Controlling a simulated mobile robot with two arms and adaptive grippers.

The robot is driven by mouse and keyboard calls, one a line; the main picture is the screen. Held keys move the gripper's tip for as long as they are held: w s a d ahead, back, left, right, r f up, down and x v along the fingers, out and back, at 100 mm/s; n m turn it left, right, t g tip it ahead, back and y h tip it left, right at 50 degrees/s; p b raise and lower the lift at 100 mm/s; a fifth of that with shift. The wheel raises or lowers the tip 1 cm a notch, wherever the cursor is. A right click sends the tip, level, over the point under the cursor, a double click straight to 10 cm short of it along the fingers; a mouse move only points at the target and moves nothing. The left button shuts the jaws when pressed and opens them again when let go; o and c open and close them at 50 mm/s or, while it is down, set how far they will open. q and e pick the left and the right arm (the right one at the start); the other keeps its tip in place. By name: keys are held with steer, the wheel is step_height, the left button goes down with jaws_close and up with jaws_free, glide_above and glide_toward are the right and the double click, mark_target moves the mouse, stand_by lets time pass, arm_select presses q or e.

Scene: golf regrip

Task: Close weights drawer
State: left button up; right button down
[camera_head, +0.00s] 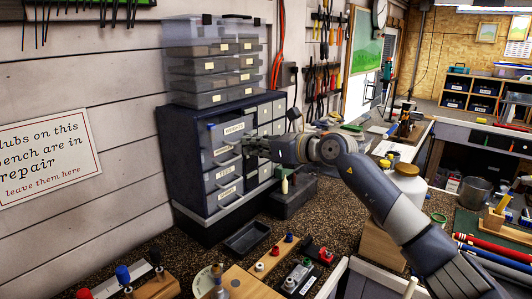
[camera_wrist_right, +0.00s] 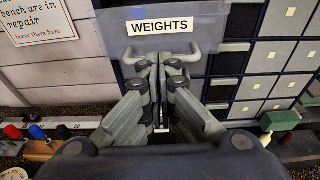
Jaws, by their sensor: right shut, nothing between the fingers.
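The weights drawer (camera_head: 226,135) is the top one in the left column of a dark blue cabinet (camera_head: 180,160). Its front is translucent grey, with a white WEIGHTS label and a pale handle. It appears to stand out a little from the cabinet. In the right wrist view the drawer front (camera_wrist_right: 112,42) fills the top middle. My right gripper (camera_head: 252,144) is at the drawer front. In the wrist view its shut, empty fingers (camera_wrist_right: 162,72) are at the handle's level, between its ends. Whether they touch the front cannot be told. My left gripper is not in view.
More labelled drawers (camera_head: 222,176) sit below. Clear drawer boxes (camera_head: 213,75) are stacked on the cabinet. A dark open tray (camera_head: 247,238) and a wooden board with small coloured pieces lie on the speckled bench in front. A dark box (camera_head: 292,197) stands right of the cabinet.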

steer(key=w+a, duration=0.1)
steer(key=a, duration=0.1)
steer(key=w+a, duration=0.1)
steer(key=w, duration=0.1)
steer(key=shift+w+a+r, duration=0.1)
steer(key=shift+a+r, duration=0.05)
steer(key=shift+a, duration=0.25)
steer(key=shift+d, duration=0.1)
